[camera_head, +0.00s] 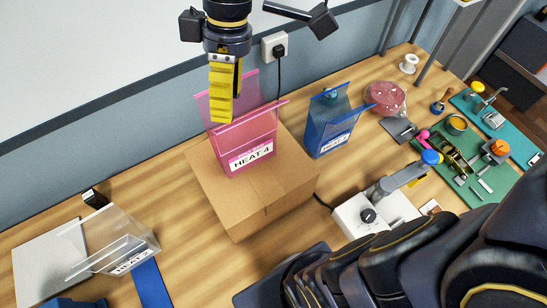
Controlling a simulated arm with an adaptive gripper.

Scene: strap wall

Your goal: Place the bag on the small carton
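A tan carton (237,210) stands on the wooden bench near the middle of the picture. A see-through pink bag-like holder with the label "HEAT 4" (250,138) stands upright on its top. It has a low front and a taller back panel. My gripper (222,118) points down from above, its yellow fingers overlapping the upper left of the pink holder in the picture. I cannot tell whether they touch or grip it, or how far apart they are. The far finger is mostly hidden behind the near one.
A blue labelled holder (333,128) stands right of the carton, and a clear one (122,250) at the lower left. A pink translucent round item (386,97) lies further right. A white device (375,213) and green mats (470,165) crowd the right side. Bare bench lies left of the carton.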

